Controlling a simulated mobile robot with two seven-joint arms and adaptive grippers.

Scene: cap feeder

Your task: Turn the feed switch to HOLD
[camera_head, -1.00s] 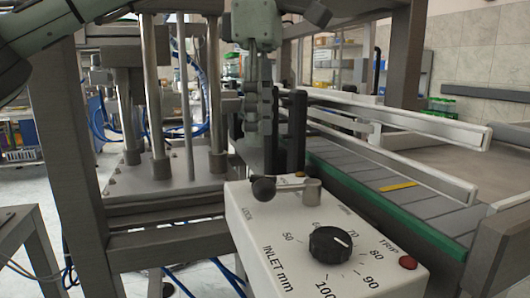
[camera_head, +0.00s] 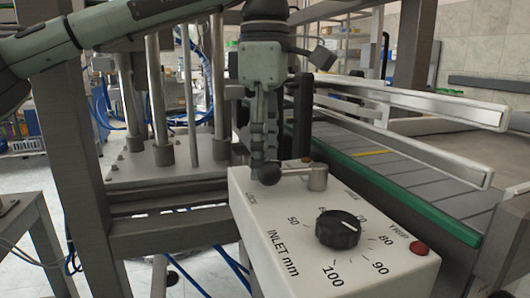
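The feed switch is a lever with a dark ball knob (camera_head: 269,174) on a metal pivot (camera_head: 316,178), on top of the white control box (camera_head: 275,215). The lever points left from its pivot. Small markings beside it are too faint to read. My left gripper (camera_head: 264,160) points down from above, its fingers at the ball knob and seen nearly edge-on. I cannot tell whether they touch the knob or how far apart they are. My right gripper is not in view.
The box also carries a black inlet dial (camera_head: 338,229) and a red button (camera_head: 419,248). A conveyor (camera_head: 400,180) with white guide rails (camera_head: 420,103) runs behind on the right, with a yellow strip (camera_head: 370,153) on it. A dark frame post (camera_head: 70,150) stands left.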

